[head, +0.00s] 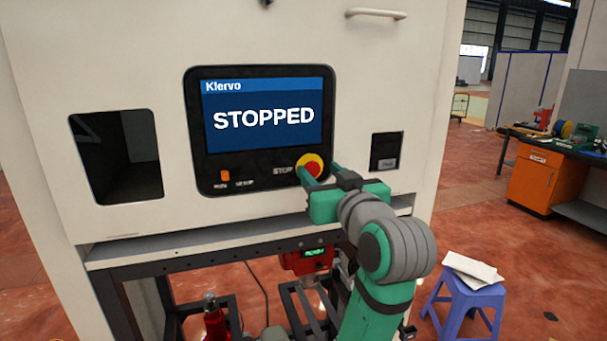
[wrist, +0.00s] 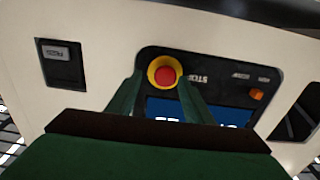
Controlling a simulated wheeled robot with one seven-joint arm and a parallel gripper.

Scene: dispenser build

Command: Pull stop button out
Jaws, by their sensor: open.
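The stop button (head: 311,168) is a red knob on a yellow ring, at the lower right of the black control panel (head: 195,135). It also shows in the wrist view (wrist: 166,75), where the panel looks upside down. The panel's screen (head: 262,115) reads "STOPPED". My gripper (head: 318,172) is at the button, with its green fingers pointing to the panel. In the wrist view my gripper (wrist: 158,82) is open, with one finger on each side of the button. I cannot tell whether the fingers touch it. Part of the button's lower right is hidden by a finger in the head view.
An orange switch (head: 225,175) sits at the panel's lower left. A dark opening (head: 115,155) is at left and a small recess (head: 386,150) at right of the panel. A ledge (head: 200,247) runs below. A blue stool (head: 462,300) stands at right on the floor.

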